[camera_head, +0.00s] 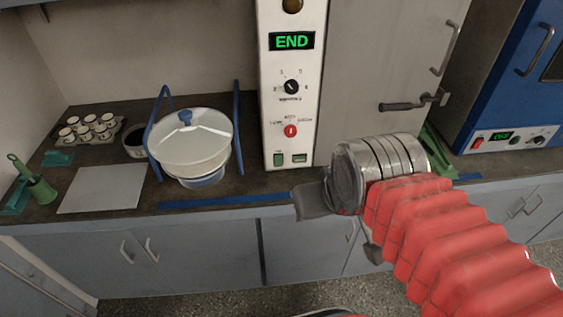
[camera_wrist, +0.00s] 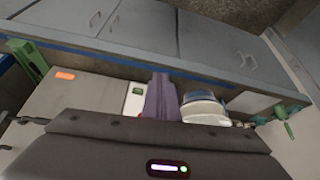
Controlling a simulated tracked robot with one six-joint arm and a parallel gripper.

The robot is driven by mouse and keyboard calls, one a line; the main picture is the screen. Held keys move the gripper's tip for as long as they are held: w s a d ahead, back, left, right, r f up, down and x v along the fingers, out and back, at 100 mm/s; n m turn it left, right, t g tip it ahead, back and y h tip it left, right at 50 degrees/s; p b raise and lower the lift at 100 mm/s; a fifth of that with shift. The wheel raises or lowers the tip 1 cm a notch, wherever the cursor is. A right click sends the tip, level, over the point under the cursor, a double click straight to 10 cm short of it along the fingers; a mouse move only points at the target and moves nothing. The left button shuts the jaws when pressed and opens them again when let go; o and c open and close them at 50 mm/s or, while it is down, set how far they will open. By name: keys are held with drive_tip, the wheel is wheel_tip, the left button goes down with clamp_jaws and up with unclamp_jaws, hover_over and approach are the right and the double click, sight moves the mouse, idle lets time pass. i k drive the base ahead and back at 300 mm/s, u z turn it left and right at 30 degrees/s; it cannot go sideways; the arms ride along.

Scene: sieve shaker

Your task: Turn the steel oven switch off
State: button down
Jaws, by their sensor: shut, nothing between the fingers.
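The steel oven's white control panel (camera_head: 291,75) stands upright at the back of the counter. Its green display (camera_head: 291,41) reads END. Below it are a black knob (camera_head: 291,87), a red knob (camera_head: 290,131) and two small green switches, the left one (camera_head: 278,159) and the right one (camera_head: 300,158). My gripper (camera_head: 308,202) is in front of the counter edge, below and apart from the panel. In the wrist view my gripper (camera_wrist: 163,98) is shut and empty, and its fingers cover part of the panel. One green switch (camera_wrist: 137,91) shows beside them.
A white sieve bowl (camera_head: 192,148) in a blue frame stands left of the panel. The oven door handle (camera_head: 412,104) sticks out on the right. A blue oven (camera_head: 505,100) stands further right. A grey sheet (camera_head: 102,188) and a cup tray (camera_head: 90,131) lie at left.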

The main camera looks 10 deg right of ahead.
sight(278, 158)
drive_tip(key=u, duration=0.3)
drive_tip(key=k, duration=0.85)
drive_tip(key=u, duration=0.6)
drive_tip(key=k, duration=0.5)
drive_tip(key=u, duration=0.6)
drive_tip(key=i, duration=1.85)
drive_tip(key=z, duration=0.7)
